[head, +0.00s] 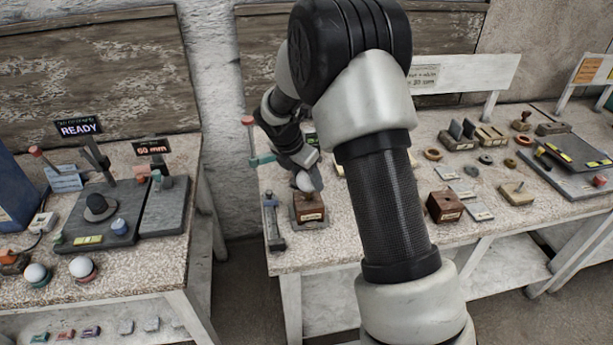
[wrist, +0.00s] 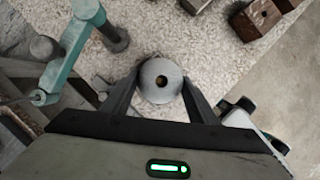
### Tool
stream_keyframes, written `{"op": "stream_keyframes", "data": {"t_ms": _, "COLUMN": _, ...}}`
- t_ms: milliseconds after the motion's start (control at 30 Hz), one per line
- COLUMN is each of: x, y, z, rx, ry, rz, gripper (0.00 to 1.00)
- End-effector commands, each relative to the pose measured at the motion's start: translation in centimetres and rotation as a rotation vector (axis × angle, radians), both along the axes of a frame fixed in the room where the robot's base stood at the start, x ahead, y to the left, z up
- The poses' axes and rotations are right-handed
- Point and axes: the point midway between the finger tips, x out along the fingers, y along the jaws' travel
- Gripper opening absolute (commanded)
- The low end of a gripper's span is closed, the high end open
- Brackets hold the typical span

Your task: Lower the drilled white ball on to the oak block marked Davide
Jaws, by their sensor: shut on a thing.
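The drilled white ball (head: 307,183) is in my gripper (head: 304,174), over the right-hand bench. In the wrist view the ball (wrist: 150,90) sits between both fingers, its dark round hole facing the camera. A brown wooden block (head: 310,211) with a pale label stands just below the ball in the head view. A block with a hole in its top (wrist: 250,24) is at the upper right of the wrist view, apart from the ball and not beneath it. A second labelled block (head: 444,208) stands further right. Both labels are too small to read.
A teal clamp arm (wrist: 68,62) is close to the ball's left in the wrist view. A grey upright fixture (head: 271,222) stands left of the nearer block. The bench's front edge is close by. Several small parts lie further right. The left bench (head: 150,262) holds other balls.

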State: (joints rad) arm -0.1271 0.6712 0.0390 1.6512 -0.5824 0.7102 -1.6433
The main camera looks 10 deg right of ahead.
Motion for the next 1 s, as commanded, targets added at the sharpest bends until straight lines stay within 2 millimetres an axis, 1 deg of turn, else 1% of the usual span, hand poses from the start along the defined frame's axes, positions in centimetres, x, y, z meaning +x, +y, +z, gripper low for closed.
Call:
{"op": "stream_keyframes", "data": {"t_ms": 267, "x": 0.0, "y": 0.0, "z": -0.2, "rx": 0.0, "ry": 0.0, "rz": 0.0, "gripper": 0.26}}
{"op": "stream_keyframes", "data": {"t_ms": 1000, "x": 0.0, "y": 0.0, "z": -2.0, "rx": 0.0, "ry": 0.0, "rz": 0.0, "gripper": 0.26}}
